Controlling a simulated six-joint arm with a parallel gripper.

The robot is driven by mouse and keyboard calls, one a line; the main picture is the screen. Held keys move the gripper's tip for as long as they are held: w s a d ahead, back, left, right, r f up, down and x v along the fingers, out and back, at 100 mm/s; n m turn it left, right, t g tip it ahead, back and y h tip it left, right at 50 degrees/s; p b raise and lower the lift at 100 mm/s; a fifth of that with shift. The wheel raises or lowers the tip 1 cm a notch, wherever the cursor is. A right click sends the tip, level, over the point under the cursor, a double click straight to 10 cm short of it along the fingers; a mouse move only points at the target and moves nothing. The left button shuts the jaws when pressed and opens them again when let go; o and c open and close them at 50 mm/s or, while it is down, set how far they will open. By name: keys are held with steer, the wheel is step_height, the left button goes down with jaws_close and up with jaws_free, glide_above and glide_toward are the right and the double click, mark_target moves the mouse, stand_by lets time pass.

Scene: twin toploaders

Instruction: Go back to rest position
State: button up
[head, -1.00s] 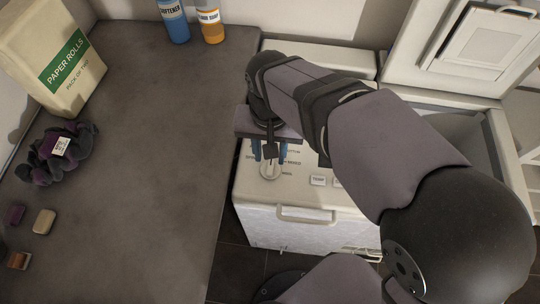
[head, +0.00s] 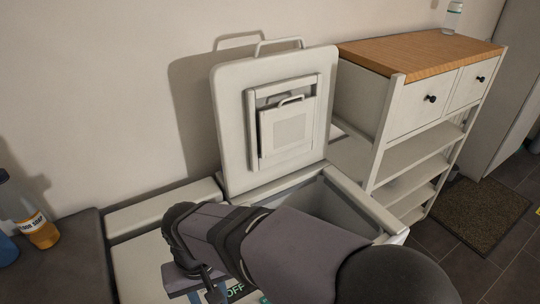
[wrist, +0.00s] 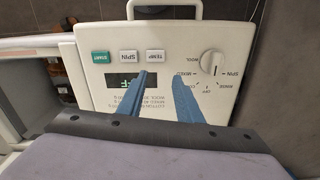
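My gripper (wrist: 160,77) has two blue fingers, apart with nothing between them. It is over the white washer's control panel (wrist: 105,88), seen upside down in the wrist view. The round dial (wrist: 212,63) is to the right of the fingers, apart from them in the picture. The green START button (wrist: 101,57), the SPIN button (wrist: 129,57) and the TEMP button (wrist: 156,56) show beyond the fingers. The dark display (wrist: 122,80) has green characters, partly hidden by a finger. In the head view, my gripper is low in the picture and its fingertips are cut off.
The washer's lid (head: 228,130) stands open against the wall, above the open tub (head: 335,207). A white shelf unit with a wooden top (head: 420,52) is at the right. An orange soap bottle (head: 40,230) stands on the dark counter (head: 75,262) at the left. A mat (head: 478,215) lies on the floor.

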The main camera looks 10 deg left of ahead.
steer(key=w+d+f+m, duration=0.1)
steer(key=w+d+m, duration=0.25)
steer(key=d, duration=0.95)
steer(key=w+d+f+m, duration=0.2)
steer(key=w+d, duration=0.3)
steer(key=d, duration=0.7)
steer(key=s+d+f+m, duration=0.1)
steer(key=s+d, duration=0.3)
steer(key=d, duration=0.6)
steer(key=shift+s+f+m, duration=0.25)
steer(key=shift+m, duration=0.1)
